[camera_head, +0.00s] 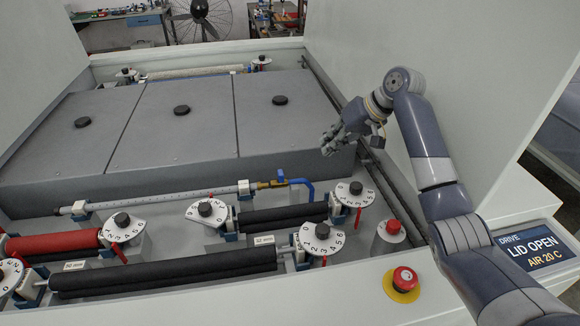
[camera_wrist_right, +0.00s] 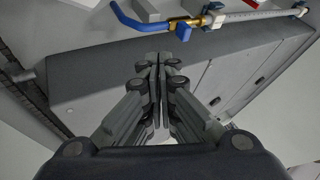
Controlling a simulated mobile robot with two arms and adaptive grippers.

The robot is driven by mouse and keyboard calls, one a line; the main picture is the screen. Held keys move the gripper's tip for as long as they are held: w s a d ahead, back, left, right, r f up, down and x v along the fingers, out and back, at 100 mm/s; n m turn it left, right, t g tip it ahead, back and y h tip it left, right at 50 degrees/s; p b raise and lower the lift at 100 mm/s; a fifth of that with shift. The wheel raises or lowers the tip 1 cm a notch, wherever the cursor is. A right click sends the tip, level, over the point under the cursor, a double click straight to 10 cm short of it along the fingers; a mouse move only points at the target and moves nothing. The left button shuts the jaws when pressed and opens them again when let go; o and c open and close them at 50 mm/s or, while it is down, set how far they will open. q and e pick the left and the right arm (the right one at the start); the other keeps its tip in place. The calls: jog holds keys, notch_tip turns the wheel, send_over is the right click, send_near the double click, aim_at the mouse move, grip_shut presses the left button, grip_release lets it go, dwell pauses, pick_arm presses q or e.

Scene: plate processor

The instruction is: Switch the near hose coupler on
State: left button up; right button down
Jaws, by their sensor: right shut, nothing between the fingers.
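The near hose coupler (camera_head: 270,184) is a brass fitting at the right end of a pale spray pipe (camera_head: 165,197), in front of the grey covers. Its small blue lever (camera_head: 281,175) sticks up from the brass, and a blue hose (camera_head: 304,187) bends away to the right. In the right wrist view the brass coupler (camera_wrist_right: 208,18), blue lever (camera_wrist_right: 183,32) and blue hose (camera_wrist_right: 133,20) lie near the top, beyond the fingertips. My right gripper (camera_head: 329,140) is shut and empty, above and right of the coupler, apart from it. My left gripper is out of view.
Grey covers (camera_head: 185,125) with black knobs fill the middle. Black rollers (camera_head: 165,273) and numbered dials (camera_head: 322,238) lie in front. A red stop button (camera_head: 403,278) sits on the front edge; a display (camera_head: 536,249) reads LID OPEN. White walls rise at both sides.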

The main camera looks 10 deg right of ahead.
aim_at(282, 179)
jog(key=p+x, duration=0.1)
jog(key=x, duration=0.3)
jog(key=a+p+x, duration=0.1)
jog(key=x, duration=0.3)
jog(key=r+p+x, duration=0.1)
jog(key=x, duration=0.3)
jog(key=shift+w+a+f+p, duration=0.1)
jog(key=shift+a+f+p, duration=0.2)
jog(key=shift+a, duration=0.75)
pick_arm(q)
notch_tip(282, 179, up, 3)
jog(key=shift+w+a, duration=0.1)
pick_arm(e)
jog(key=shift+f, duration=0.1)
